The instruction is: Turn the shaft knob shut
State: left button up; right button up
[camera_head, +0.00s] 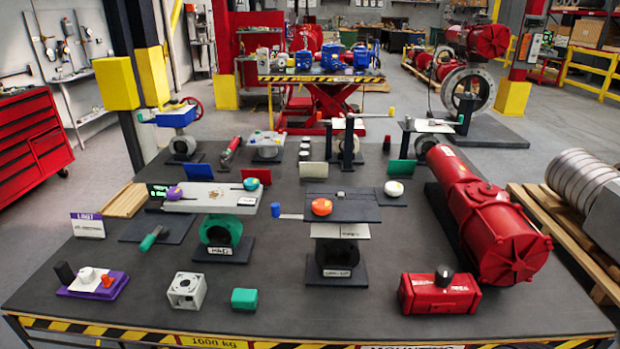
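Several knobs stand on the dark table; I cannot tell for sure which is the shaft knob. An orange knob (322,207) sits on a dark plate (355,211) above a black valve body (336,262) at the centre. Neither of my grippers shows.
A large red cylinder actuator (490,215) lies at the right. A purple-based block (93,284), a grey housing (187,290) and a green block (244,299) sit along the front. More valve stands fill the back. Bare table shows between the green block and red actuator.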

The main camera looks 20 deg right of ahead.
aim_at(444, 274)
jog(key=z, duration=1.5)
